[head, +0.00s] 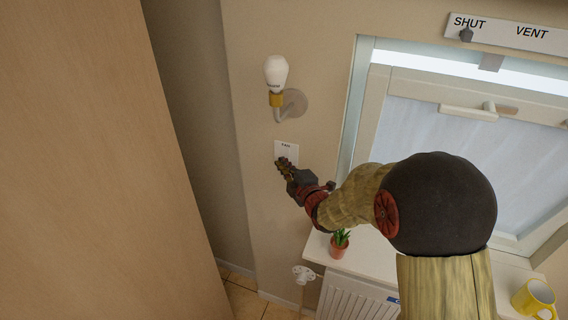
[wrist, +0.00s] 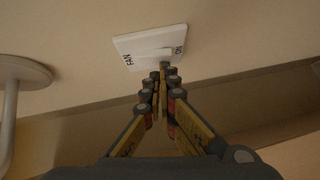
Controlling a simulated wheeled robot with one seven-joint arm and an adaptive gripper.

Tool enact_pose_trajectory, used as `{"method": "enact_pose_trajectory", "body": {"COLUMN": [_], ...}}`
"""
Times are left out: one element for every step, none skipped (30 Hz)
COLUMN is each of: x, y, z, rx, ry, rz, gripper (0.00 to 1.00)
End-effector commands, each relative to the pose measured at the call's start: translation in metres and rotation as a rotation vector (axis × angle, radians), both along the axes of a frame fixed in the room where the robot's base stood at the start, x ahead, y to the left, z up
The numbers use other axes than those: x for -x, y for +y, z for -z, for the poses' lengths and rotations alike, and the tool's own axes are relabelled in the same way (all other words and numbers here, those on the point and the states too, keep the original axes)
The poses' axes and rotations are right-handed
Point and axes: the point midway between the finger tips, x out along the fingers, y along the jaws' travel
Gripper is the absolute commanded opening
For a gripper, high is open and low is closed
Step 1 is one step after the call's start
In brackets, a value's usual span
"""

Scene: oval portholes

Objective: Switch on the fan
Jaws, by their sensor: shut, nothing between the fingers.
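The fan switch (head: 287,149) is a small white plate on the beige wall, below a wall lamp, with the label FAN at its top. In the wrist view the plate (wrist: 136,43) shows FAN at one end and a second short label, which looks like ON, at the other. A pale raised part sits near that second label. My gripper (head: 284,163) is shut and empty, its fingertips at the plate and covering its lower part. In the wrist view the closed fingertips (wrist: 164,68) are at the plate's near edge by the raised part. I cannot tell whether they touch. No fan is visible.
A lamp (head: 276,73) with a white bulb sticks out above the switch. A tall wooden panel (head: 90,170) stands at left. A window (head: 470,120), a sill with a potted plant (head: 339,243) and yellow mug (head: 535,298), and a radiator (head: 350,297) are at right.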

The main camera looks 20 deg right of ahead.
Motion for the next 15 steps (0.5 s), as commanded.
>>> {"method": "enact_pose_trajectory", "body": {"x": [-0.0001,-0.0001,0.0,0.0,0.0,0.0001,0.0001,0.0,-0.0001,-0.0002,-0.0003,-0.0007,-0.0012,-0.0015,-0.0021], "y": [-0.0002,-0.0002,-0.0001,-0.0001,-0.0001,-0.0001,0.0,0.0,-0.0001,-0.0001,-0.0003,-0.0005,-0.0008,-0.0011,-0.0014], "z": [-0.0001,-0.0001,-0.0001,-0.0001,0.0,0.0,0.0,0.0001,0.0005,0.0011,0.0018,0.0031,0.0041,0.0052,0.0064], "rx": [0.0,0.0,0.0,0.0,0.0,0.0,0.0,0.001,0.002,0.002,0.004,0.008,0.012,0.015,0.021], "ry": [0.0,0.0,0.0,0.0,0.0,0.0,0.0,0.0,-0.001,-0.003,-0.006,-0.01,-0.016,-0.022,-0.03], "rz": [0.0,0.0,0.0,0.0,0.0,0.0,0.0,0.0,0.0,0.0,0.0,0.0,0.0,-0.001,-0.001], "gripper": [0.0,0.0,0.0,0.0,0.0,0.0,0.0,0.0,0.0,0.0,0.0,0.0,0.0,0.0,0.0]}}
